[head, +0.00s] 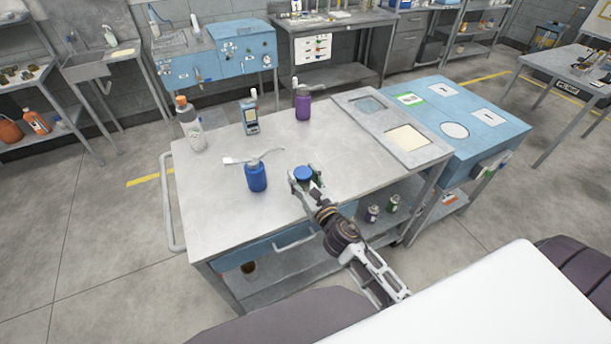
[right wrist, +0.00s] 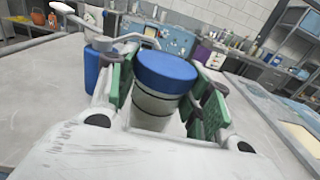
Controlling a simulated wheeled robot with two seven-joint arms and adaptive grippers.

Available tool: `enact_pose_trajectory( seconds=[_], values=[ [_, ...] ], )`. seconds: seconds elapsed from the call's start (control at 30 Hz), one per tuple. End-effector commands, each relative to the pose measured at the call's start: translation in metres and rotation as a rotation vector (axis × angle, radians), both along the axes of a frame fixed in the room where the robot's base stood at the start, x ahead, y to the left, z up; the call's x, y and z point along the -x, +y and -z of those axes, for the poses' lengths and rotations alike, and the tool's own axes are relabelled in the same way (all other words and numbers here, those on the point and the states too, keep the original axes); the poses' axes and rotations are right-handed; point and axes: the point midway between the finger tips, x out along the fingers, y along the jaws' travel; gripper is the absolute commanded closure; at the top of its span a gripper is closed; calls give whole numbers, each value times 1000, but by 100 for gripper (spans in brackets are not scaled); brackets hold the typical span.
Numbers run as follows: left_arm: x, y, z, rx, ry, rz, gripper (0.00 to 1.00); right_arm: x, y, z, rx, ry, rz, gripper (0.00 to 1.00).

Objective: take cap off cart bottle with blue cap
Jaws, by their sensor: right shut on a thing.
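The cart bottle with the blue cap shows best in the right wrist view, with a pale body (right wrist: 154,108) below a round blue cap (right wrist: 166,70). In the head view the blue cap (head: 304,173) is seen from above near the cart's front edge, and the body is mostly hidden. My right gripper (head: 305,178) is shut on this bottle, its green pads on either side, close under and beside the cap. The cap sits on top of the pale body. I cannot tell whether the bottle touches the cart top. My left gripper is not in view.
On the grey cart (head: 220,225) a blue bottle with a white spout (head: 256,176) stands left of my gripper. Farther back are a clear orange-capped bottle (head: 190,125), a handheld meter (head: 250,117) and a purple bottle (head: 303,104).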

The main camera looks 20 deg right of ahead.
Motion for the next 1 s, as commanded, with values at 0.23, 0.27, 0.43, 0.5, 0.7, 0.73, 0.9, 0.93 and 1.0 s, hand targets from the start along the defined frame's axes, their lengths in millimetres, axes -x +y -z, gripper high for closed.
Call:
enact_pose_trajectory(
  seconds=[0.23, 0.27, 0.43, 0.5, 0.7, 0.73, 0.9, 0.93, 1.0],
  values=[
    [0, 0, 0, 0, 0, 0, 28, 3, 13, -4, 2, 1, -55, 94],
    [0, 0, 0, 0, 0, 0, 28, 3, 14, -5, 2, 0, -62, 94],
    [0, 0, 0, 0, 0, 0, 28, 5, 24, -9, 2, -2, -104, 94],
    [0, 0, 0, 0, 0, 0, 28, 6, 27, -10, 1, -1, -120, 94],
    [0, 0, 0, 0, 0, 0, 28, 9, 38, -12, 3, 1, -168, 94],
    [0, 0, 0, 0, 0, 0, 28, 9, 40, -14, 3, 0, -177, 94],
    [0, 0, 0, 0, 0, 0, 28, 11, 51, -18, 2, -1, -223, 94],
    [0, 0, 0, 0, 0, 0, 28, 11, 53, -18, 1, -1, -232, 94],
    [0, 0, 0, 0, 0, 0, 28, 12, 58, -19, 2, -1, -251, 94]
  ],
)
